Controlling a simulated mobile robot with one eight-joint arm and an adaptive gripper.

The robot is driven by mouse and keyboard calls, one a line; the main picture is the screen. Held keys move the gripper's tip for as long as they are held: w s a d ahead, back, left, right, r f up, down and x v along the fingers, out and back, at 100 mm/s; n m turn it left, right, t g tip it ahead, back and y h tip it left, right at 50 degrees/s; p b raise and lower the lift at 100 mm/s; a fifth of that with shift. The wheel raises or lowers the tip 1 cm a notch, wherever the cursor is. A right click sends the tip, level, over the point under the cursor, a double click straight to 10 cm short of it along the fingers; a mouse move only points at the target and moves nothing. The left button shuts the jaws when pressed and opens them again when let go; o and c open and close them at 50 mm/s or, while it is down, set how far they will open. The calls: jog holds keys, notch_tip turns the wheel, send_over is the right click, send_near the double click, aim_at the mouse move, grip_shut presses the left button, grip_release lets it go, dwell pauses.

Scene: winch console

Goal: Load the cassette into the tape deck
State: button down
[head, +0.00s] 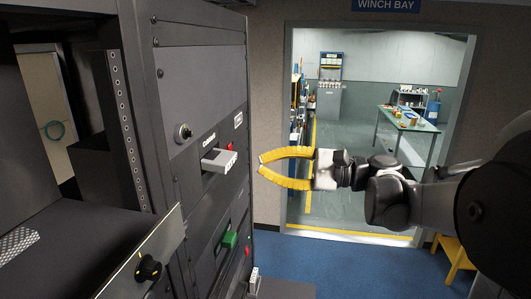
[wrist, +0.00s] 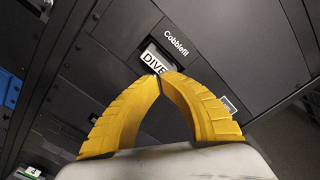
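The cassette (head: 222,162), a pale grey block, sits in the slot of the dark tape deck panel (head: 208,138) with its labelled end sticking out. In the wrist view its white label (wrist: 153,60) reads "DIVE", below the "Cobblefil" lettering, and my fingertips cover a little of it. My gripper (head: 261,166) has yellow curved fingers and is in front of the deck, apart from the cassette, to its right in the head view. In the wrist view the fingertips (wrist: 167,74) come together with nothing held between them.
A red button (head: 229,146) and a round knob (head: 184,132) are on the panel near the slot. A green part (head: 229,239) sits lower down. A sloped panel with a black knob (head: 148,267) juts out at front left. Open blue floor (head: 335,262) lies to the right.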

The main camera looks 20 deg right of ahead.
jog(key=shift+x, duration=2.85)
jog(key=shift+w+a, duration=0.5)
jog(key=shift+a, duration=0.05)
jog(key=shift+f, duration=0.1)
send_near(232, 163)
jog(key=v, duration=0.5)
jog(key=shift+s+d, duration=0.15)
jog(key=shift+d, duration=0.05)
